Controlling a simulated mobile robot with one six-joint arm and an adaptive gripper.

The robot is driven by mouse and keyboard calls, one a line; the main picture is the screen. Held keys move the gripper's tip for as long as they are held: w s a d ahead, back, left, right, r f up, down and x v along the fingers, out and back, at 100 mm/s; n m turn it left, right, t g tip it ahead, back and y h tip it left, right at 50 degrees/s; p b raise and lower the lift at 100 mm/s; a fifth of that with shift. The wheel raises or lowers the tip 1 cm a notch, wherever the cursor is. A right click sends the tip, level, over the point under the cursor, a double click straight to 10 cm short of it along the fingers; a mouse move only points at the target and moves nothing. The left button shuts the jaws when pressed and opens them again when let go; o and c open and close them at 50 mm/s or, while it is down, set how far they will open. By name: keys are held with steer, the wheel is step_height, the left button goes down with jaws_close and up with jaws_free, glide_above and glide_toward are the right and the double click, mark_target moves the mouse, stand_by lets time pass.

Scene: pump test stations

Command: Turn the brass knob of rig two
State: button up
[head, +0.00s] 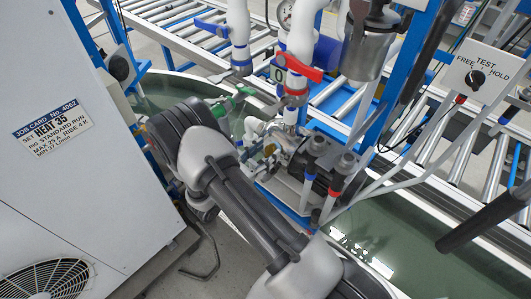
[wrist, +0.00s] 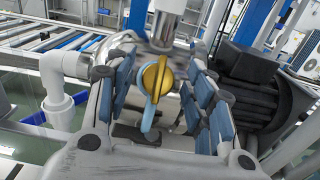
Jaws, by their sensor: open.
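The brass knob (wrist: 155,77) is in the middle of the wrist view, on the pump body below a grey vertical pipe (wrist: 168,22). A light blue lever-like piece (wrist: 148,116) extends below it. My gripper (wrist: 160,52) is open, with one blue-padded finger on the left of the knob and one on the right. I see gaps beside the knob and no clear contact. No rig number is readable.
A red-handled valve (head: 300,68) and a blue-handled valve (head: 215,28) hang on pipes above the pump. A white cabinet (head: 60,195) with a job card (head: 52,130) stands left. A dark motor (wrist: 250,82) is close right of my gripper. A switch box (head: 482,72) stands right.

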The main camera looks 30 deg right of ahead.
steer(key=shift+d, duration=0.2)
steer(key=c, duration=1)
